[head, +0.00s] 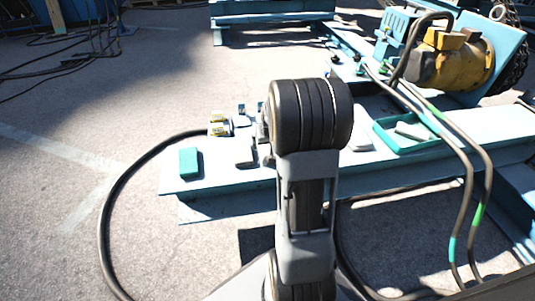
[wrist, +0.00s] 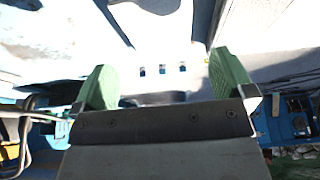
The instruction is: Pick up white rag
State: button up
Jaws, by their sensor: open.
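A white, crumpled-looking piece (head: 361,138), which may be the white rag, lies on the pale blue beam just right of my arm in the head view. A paler grey-white piece (head: 413,131) lies in a teal tray (head: 385,140); I cannot tell for sure which is the rag. In the wrist view my gripper (wrist: 165,82) is open, its green fingers wide apart with nothing seen held between them. A bright white shape (wrist: 146,18) shows beyond the fingers at the top; its identity is unclear. In the head view my arm hides the gripper.
A green block (head: 189,162) and several small items, including a yellow-labelled one (head: 218,124), lie on the beam (head: 225,182) left of my arm. A yellow motor (head: 455,60) and dark hoses (head: 478,165) stand at right. Open concrete lies at left.

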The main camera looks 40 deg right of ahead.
aim_at(268, 148)
jog(key=shift+b+x, duration=1.65)
jog(key=shift+x, duration=1.1)
jog(key=shift+c, duration=0.3)
jog(key=c, duration=0.9)
jog(key=shift+r, duration=0.1)
notch_tip(268, 148, up, 3)
jog(key=shift+r+p, duration=0.2)
jog(key=shift+p, duration=0.75)
jog(key=s+r+p, duration=0.1)
jog(key=s+r, duration=0.2)
jog(key=s, duration=0.1)
jog(key=s+d+r+p, duration=0.1)
jog(key=s+r+p, duration=0.1)
jog(key=s, duration=0.3)
jog(key=s+d+r+p, duration=0.1)
jog(key=s+r+p, duration=0.1)
jog(key=s+r, duration=0.2)
jog(key=shift+s+r, duration=0.25)
jog(key=shift+s, duration=0.2)
